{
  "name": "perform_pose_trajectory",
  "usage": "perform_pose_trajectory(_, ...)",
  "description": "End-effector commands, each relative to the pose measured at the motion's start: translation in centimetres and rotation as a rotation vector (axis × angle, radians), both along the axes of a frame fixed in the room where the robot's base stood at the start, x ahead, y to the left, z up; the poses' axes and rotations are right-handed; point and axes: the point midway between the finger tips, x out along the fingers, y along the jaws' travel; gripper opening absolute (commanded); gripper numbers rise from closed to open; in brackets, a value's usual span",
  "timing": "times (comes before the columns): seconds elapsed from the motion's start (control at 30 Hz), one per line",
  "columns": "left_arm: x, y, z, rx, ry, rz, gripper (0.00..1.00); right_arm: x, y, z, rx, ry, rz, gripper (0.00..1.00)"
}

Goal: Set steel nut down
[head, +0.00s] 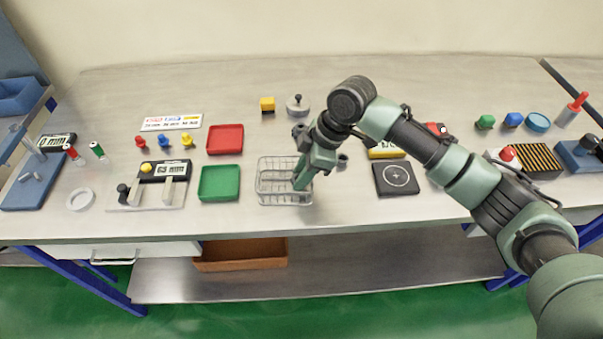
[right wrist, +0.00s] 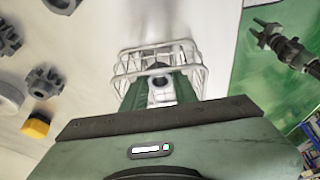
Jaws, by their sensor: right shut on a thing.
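My right gripper (head: 301,183) points down into the wire basket (head: 265,172), within its rim. In the right wrist view its two green fingers (right wrist: 160,92) are shut on the steel nut (right wrist: 160,82), a grey ring with a dark hole. The basket's wire walls (right wrist: 192,58) surround the fingertips there. The nut is hidden in the head view. I cannot tell whether it touches the basket floor. A dark arm end, apparently my left gripper (right wrist: 268,34), hangs over the green floor in the right wrist view. Its jaw state is unclear.
A green tray (head: 219,183) and a red tray (head: 225,139) lie left of the basket. A dark square pad (head: 396,178) lies to the right. The bench front edge is close below the basket.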

Motion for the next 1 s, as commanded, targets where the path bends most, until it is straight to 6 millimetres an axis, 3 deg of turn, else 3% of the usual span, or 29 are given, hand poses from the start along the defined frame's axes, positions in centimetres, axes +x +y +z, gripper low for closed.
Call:
perform_pose_trajectory(0.4, -0.1, -0.2, 0.1, -0.001, 0.002, -0.001, 0.36, 0.0, 0.0, -1.1, 0.001, 0.000, 0.000, 0.00)
perform_pose_trajectory(0.43, -0.1, -0.2, 0.1, -0.001, 0.002, -0.001, 0.36, 0.0, 0.0, -1.0, 0.001, 0.000, 0.000, 0.37)
perform_pose_trajectory(0.5, -0.1, -0.2, 0.1, -0.001, 0.002, -0.001, 0.36, 0.0, 0.0, -1.0, 0.001, 0.000, 0.000, 0.50)
perform_pose_trajectory(0.83, -0.2, -0.1, 0.1, -0.001, 0.003, -0.001, 0.36, 0.0, 0.0, -0.8, 0.001, -0.001, 0.000, 0.50)
perform_pose_trajectory(1.0, -0.2, -0.1, -0.3, -0.001, 0.003, 0.000, 0.36, 0.1, -0.7, 1.0, 0.002, -0.004, -0.001, 0.50)
